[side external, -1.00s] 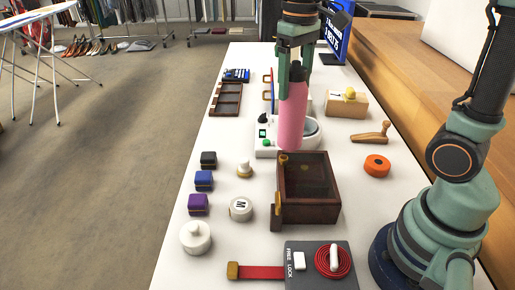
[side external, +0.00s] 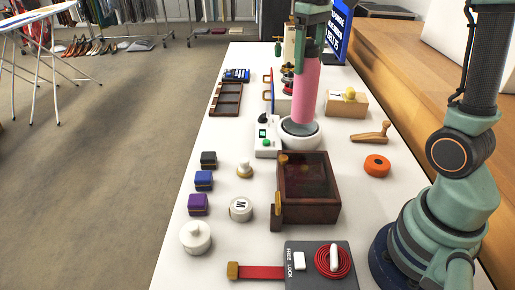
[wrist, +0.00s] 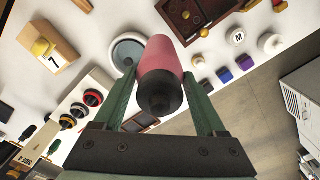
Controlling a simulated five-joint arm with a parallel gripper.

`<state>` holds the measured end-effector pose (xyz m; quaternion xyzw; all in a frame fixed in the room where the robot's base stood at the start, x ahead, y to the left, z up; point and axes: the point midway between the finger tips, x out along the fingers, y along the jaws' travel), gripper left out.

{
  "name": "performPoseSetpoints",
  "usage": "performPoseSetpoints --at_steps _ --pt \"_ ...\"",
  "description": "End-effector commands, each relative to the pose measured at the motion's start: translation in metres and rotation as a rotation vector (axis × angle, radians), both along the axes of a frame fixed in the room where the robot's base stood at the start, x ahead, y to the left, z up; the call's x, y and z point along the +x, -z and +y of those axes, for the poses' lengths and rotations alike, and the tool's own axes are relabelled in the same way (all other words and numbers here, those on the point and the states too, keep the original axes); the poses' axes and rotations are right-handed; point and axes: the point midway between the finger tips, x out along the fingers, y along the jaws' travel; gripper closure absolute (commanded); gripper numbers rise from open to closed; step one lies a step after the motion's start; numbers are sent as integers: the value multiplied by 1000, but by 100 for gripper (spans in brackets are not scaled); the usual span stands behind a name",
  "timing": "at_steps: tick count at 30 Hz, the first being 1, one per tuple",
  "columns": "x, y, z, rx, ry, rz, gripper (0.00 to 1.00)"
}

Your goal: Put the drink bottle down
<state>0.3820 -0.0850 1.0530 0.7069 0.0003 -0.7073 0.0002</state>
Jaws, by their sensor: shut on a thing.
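My gripper (side external: 312,42) is shut on the pink drink bottle (side external: 306,88), which hangs nearly upright with its lower end leaning slightly left in the side view. The bottle's lower end is over or just behind the round white dish (side external: 300,144) of a device with a green button (side external: 267,142). Whether it touches the dish cannot be told. In the wrist view the bottle (wrist: 160,62) sits between both fingers, its dark cap toward the camera, and the round dish (wrist: 122,62) shows partly behind it.
A dark wooden box (side external: 308,190) stands in front of the dish. A wooden block (side external: 346,107) with a yellow knob, a wooden handle (side external: 371,133) and an orange ring (side external: 377,165) are to the right. Small coloured boxes (side external: 204,181) stand left. White table shows between them.

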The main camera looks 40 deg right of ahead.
Motion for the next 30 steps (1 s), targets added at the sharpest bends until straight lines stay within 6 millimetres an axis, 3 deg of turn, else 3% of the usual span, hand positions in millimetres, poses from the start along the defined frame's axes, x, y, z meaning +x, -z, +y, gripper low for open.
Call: performPoseSetpoints --at_steps 6,12,30 --pt "-1 52 1 1 0 4 100" --pt "0 90 1 0 0 1 100" --pt "0 147 0 -1 0 -2 100"
